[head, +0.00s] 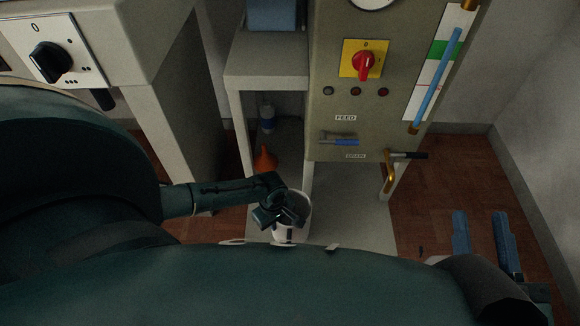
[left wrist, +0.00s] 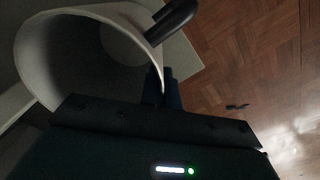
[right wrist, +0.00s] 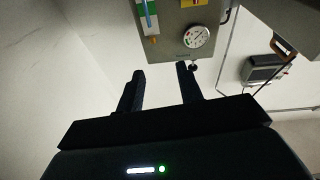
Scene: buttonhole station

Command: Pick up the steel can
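The steel can (head: 305,214), a pale open-topped vessel, stands by the low grey platform under the machine in the head view. It fills the upper left of the left wrist view (left wrist: 75,55), with its round mouth facing the camera. My left gripper (head: 285,222) is at the can's near side. In the left wrist view, its fingers (left wrist: 163,90) are close together with the can's rim running down between them. They look shut on the can's wall. My right gripper (head: 482,235) is open and empty over the floor; its spread fingers also show in the right wrist view (right wrist: 160,90).
The machine panel (head: 330,100) has a red knob, gauge and brass-and-black drain lever (head: 390,170). An orange funnel (head: 265,158) and a bottle (head: 267,118) stand under the side shelf.

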